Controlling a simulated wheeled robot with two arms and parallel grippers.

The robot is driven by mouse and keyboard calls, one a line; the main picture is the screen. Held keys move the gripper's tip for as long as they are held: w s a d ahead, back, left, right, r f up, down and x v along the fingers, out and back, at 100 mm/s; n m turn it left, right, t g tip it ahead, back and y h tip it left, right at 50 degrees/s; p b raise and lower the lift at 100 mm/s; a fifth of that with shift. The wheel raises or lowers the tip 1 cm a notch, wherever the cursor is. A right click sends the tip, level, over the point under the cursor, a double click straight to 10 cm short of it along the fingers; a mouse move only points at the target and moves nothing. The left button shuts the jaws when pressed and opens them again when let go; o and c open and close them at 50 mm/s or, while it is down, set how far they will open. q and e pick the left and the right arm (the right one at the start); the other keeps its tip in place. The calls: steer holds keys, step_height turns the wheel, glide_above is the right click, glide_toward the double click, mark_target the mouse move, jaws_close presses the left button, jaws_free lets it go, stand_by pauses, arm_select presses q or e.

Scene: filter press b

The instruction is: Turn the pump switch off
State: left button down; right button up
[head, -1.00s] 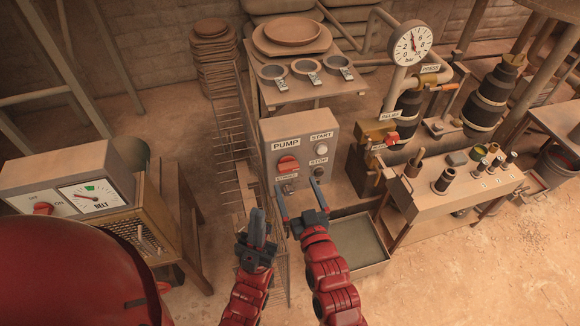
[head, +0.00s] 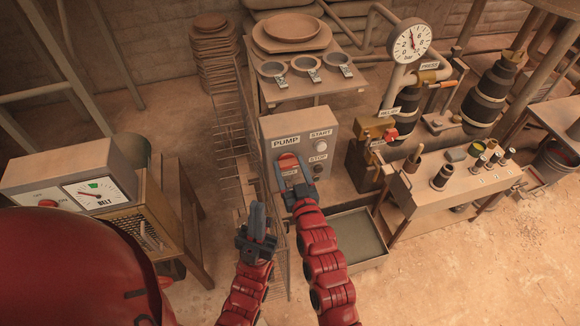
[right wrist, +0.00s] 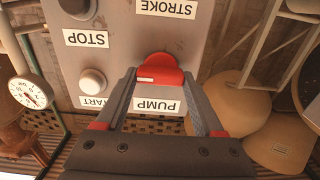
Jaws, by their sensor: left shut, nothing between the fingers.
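The red pump switch (head: 288,161) is on the front of the grey pump box (head: 328,133), beneath the PUMP label (head: 286,142). The right wrist view shows the switch (right wrist: 160,69) upside down, with a white mark on it. My right gripper (head: 289,180) is at the panel, its open fingers on either side of the switch; it also shows in the right wrist view (right wrist: 160,82). I cannot tell whether the fingers touch the switch. My left gripper (head: 257,212) is shut and empty, lower and apart from the box.
START (head: 320,146) and STOP (head: 317,168) buttons are right of the switch. A wire rack (head: 228,140) stands left of the box. A tray (head: 362,229) lies below right. A BELT meter box (head: 75,182) stands at left, and a bench (head: 455,180) at right.

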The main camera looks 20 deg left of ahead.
steer(key=c, duration=0.7)
steer(key=shift+c, duration=0.2)
steer(key=n+b, duration=0.3)
steer(key=n, duration=0.2)
steer(key=shift+s+a+f+b, duration=0.1)
steer(key=shift+f+b, duration=0.1)
steer(key=shift+b, duration=0.2)
steer(key=n+b, duration=0.2)
steer(key=n, duration=0.2)
steer(key=shift+n+b, duration=0.3)
steer(key=shift+b, duration=0.1)
steer(key=n+b, duration=0.1)
steer(key=n, duration=0.3)
steer(key=shift+b, duration=0.4)
steer(key=shift+n+b, duration=0.4)
steer(key=shift+n, duration=1.7)
